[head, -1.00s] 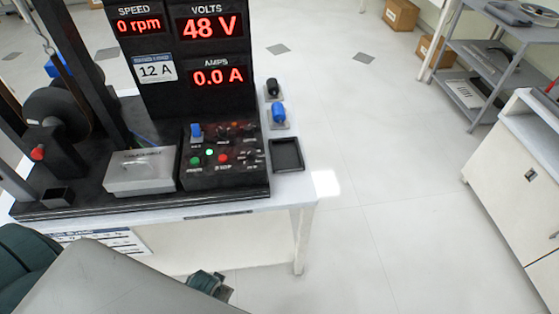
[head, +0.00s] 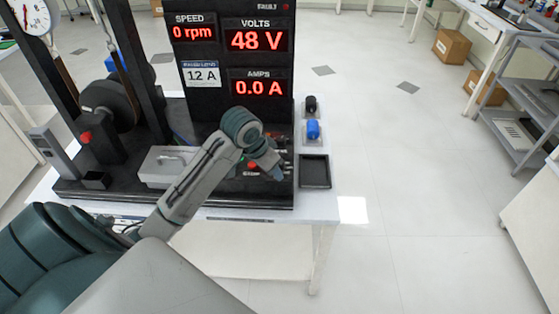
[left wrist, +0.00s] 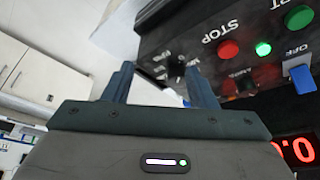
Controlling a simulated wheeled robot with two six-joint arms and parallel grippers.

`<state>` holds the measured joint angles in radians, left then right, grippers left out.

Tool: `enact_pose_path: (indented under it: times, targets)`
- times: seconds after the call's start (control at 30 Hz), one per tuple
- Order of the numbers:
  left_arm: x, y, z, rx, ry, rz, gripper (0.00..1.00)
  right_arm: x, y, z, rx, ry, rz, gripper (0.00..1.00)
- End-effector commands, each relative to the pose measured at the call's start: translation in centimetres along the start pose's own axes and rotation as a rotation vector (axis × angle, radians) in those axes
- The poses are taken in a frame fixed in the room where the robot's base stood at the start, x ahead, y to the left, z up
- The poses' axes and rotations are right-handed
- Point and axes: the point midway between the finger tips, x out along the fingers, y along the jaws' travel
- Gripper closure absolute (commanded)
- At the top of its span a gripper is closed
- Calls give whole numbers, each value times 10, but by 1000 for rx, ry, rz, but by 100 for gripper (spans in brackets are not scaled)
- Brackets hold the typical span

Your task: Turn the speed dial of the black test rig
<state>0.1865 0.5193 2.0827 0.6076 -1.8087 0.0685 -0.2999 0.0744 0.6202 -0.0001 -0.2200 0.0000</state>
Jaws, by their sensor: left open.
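The black test rig (head: 215,115) stands on a white table, its displays reading 0 rpm, 48 V and 0.0 A. My left arm reaches across its control panel, and my left gripper (head: 277,172) is over the panel's right part, hiding most controls. In the left wrist view my left gripper (left wrist: 161,82) is open and empty, its fingers apart beside the panel. A black knob (left wrist: 245,82) shows right of the fingers, near the red STOP button (left wrist: 229,48). Small dark controls with blurred labels lie behind the right finger. I cannot tell which control is the speed dial.
A blue switch marked OFF (left wrist: 303,79) is on the panel. A grey box (head: 165,165) sits left of the panel. A black tray (head: 315,171), a blue plug-like part (head: 313,129) and a black one (head: 311,105) are to its right.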

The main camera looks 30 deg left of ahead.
Motion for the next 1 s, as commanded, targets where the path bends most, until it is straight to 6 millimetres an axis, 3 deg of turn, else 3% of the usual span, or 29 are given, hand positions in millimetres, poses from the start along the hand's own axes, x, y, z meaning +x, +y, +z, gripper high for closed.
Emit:
enact_pose_path:
  times: [0.03,0.13,0.33,0.47,0.8,1.0]
  targets:
    - [-14,-11,-15,4,8,-4,48,0,2,0,-1,0,2,100]
    - [-34,-23,-32,10,11,1,48,0,2,0,-1,0,3,100]
    - [-46,-30,-43,13,10,9,48,0,3,0,-1,-1,3,100]
    - [-31,-30,-43,12,9,12,48,-3,6,0,-2,-1,6,100]
    - [32,-29,-43,12,8,11,48,-12,9,-1,-4,-1,8,100]
    - [54,-29,-44,13,10,10,48,-15,9,-1,-4,-1,8,100]
